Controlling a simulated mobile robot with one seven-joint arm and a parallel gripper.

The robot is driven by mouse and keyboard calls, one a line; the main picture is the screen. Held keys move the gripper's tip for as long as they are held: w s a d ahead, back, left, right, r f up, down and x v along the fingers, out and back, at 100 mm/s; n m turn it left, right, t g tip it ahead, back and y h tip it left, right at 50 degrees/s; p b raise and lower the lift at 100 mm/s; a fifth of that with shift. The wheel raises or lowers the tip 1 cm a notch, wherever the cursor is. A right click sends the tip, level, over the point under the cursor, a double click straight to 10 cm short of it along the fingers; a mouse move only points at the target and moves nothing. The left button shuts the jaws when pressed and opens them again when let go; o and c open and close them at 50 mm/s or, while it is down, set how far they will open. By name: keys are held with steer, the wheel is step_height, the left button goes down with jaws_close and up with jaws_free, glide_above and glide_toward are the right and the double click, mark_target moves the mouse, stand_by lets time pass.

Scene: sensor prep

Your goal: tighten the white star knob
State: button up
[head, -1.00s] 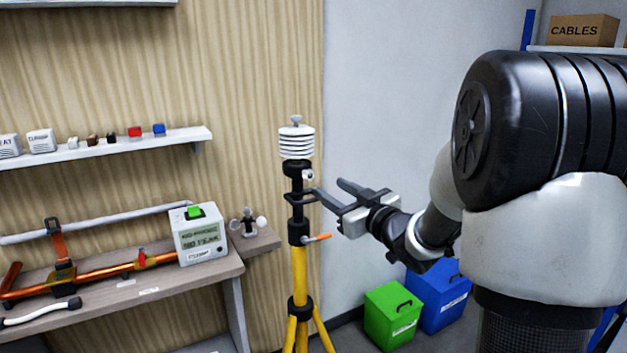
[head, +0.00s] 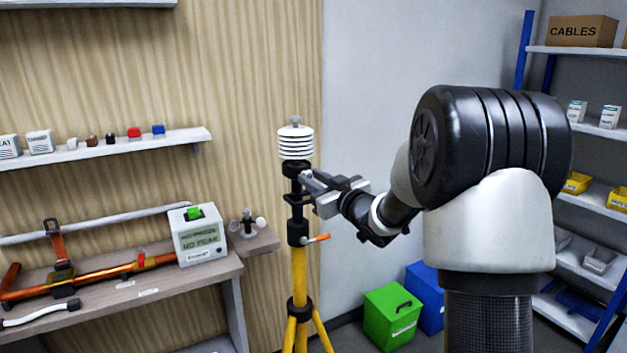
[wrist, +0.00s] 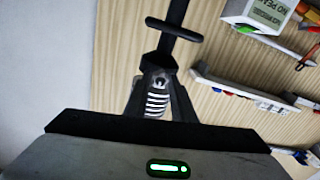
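The tripod (head: 299,265) has a yellow lower part and a black upper mast. A white ribbed sensor shield (head: 296,143) stands upright on top of it. My gripper (head: 308,180) is at the black collar just below the shield, coming in from the right. In the wrist view, my two dark fingers (wrist: 160,82) flank the mast head, and the shield (wrist: 157,103) shows between them. The white star knob is hidden by my fingers in the head view and cannot be made out clearly in the wrist view. I cannot tell whether the fingers press on it.
An orange lever (head: 316,239) sticks out lower on the mast. A bench (head: 120,300) with a display box (head: 199,236) is at left, a narrow shelf (head: 110,148) above it. Green (head: 391,316) and blue (head: 427,295) boxes stand on the floor behind; shelving is at right.

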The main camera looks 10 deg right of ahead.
steer(key=c, duration=0.4)
steer(key=shift+c, duration=0.2)
steer(key=m+p, duration=0.3)
steer(key=m, duration=0.2)
steer(key=shift+m, duration=0.3)
steer(key=m+p, duration=0.3)
steer(key=m, duration=0.3)
steer(key=shift+m, duration=0.3)
steer(key=m+p, duration=0.3)
steer(key=m, duration=0.3)
steer(key=shift+m+h, duration=0.3)
steer(key=m+p, duration=0.3)
steer(key=m, duration=0.2)
steer(key=shift+a+m+t, duration=0.1)
steer(key=shift+m+t, duration=0.2)
steer(key=shift+f, duration=0.1)
